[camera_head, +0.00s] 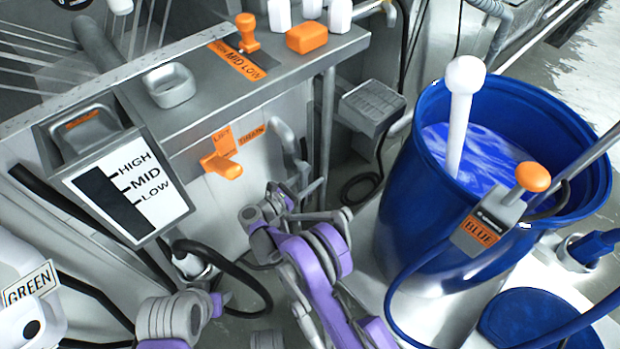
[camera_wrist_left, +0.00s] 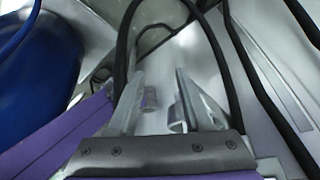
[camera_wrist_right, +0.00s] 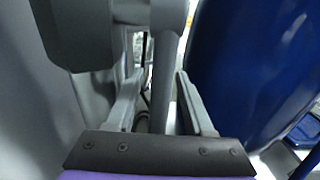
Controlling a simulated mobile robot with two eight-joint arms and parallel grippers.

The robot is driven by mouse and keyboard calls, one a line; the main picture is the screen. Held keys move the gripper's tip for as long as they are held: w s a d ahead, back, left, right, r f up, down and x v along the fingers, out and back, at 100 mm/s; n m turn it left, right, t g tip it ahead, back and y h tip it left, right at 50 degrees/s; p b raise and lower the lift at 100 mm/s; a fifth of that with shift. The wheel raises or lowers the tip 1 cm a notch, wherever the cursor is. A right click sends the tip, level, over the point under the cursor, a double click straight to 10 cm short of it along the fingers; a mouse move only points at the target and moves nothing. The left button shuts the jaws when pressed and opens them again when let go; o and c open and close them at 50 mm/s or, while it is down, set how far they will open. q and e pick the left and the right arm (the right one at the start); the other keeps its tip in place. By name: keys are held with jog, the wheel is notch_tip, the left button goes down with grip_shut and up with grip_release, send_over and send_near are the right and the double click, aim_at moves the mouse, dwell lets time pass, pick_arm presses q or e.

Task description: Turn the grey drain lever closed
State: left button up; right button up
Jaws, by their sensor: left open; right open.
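The grey drain lever (camera_head: 284,138) appears as a bent grey handle on the front of the steel cabinet, right of the orange lift lever (camera_head: 222,165). My right gripper (camera_head: 279,195) is just below it, pointing up towards it. In the right wrist view, my right gripper (camera_wrist_right: 160,100) is open, with a grey upright bar (camera_wrist_right: 164,70), which looks like part of the lever, between and beyond its fingers. I cannot tell whether they touch. My left gripper (camera_wrist_left: 160,98) is open and empty in the left wrist view, near a black hose (camera_wrist_left: 124,40). The lever's lower end is partly hidden.
A blue barrel (camera_head: 400,190) of blue liquid stands close on the right, with a white-knobbed rod (camera_head: 460,110) in it. A level gauge (camera_head: 127,187) is at the left. Black hoses (camera_head: 235,268) hang below the cabinet. A grey box (camera_head: 370,105) is behind the lever.

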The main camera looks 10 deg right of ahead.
grip_shut()
dwell(1.4)
